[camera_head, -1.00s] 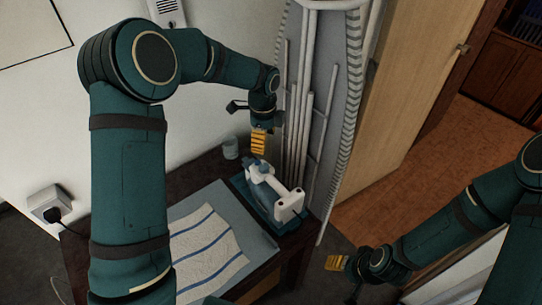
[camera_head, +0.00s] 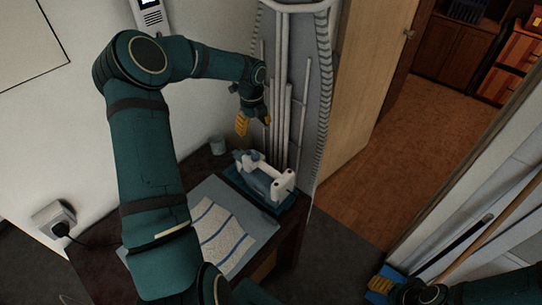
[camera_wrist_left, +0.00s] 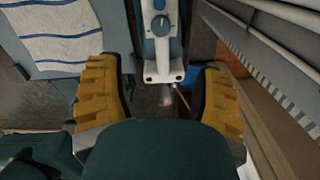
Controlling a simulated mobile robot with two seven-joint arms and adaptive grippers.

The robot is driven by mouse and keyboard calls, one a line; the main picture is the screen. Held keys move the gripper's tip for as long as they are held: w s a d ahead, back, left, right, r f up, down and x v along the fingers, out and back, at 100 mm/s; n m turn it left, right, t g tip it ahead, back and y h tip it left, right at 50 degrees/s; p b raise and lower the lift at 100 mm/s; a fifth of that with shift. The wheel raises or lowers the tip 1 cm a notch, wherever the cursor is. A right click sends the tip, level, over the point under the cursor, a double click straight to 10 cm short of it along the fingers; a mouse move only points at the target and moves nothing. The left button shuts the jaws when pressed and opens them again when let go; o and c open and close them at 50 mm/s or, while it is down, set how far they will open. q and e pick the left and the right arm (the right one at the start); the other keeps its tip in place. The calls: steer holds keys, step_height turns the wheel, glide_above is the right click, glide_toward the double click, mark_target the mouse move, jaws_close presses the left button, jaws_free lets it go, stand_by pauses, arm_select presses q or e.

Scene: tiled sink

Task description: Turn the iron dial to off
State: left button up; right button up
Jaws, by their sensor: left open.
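The white and blue iron (camera_head: 283,187) lies on a teal stand at the table's back right corner. In the left wrist view, the iron (camera_wrist_left: 160,48) reaches down from the top edge between my fingers. Its round blue dial (camera_wrist_left: 160,25) with a white pointer mark shows near the top. In the head view the dial is too small to make out. My left gripper (camera_head: 254,122) is open and empty above the iron, apart from it. Its two yellow fingers also show in the left wrist view (camera_wrist_left: 162,95). My right gripper (camera_head: 380,285) is low at the right, partly hidden.
An ironing board (camera_head: 318,110) stands upright right behind the iron. A striped cloth (camera_head: 222,240) lies on the table mat. A wall socket with a plug (camera_head: 55,218) is at the left. Floor beyond the door is clear.

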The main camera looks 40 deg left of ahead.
mark_target(255, 155)
arm_select(q)
step_height(255, 155, down, 14)
steer(key=shift+a+r+b, duration=0.1)
steer(key=shift+b, duration=0.35)
jaws_close()
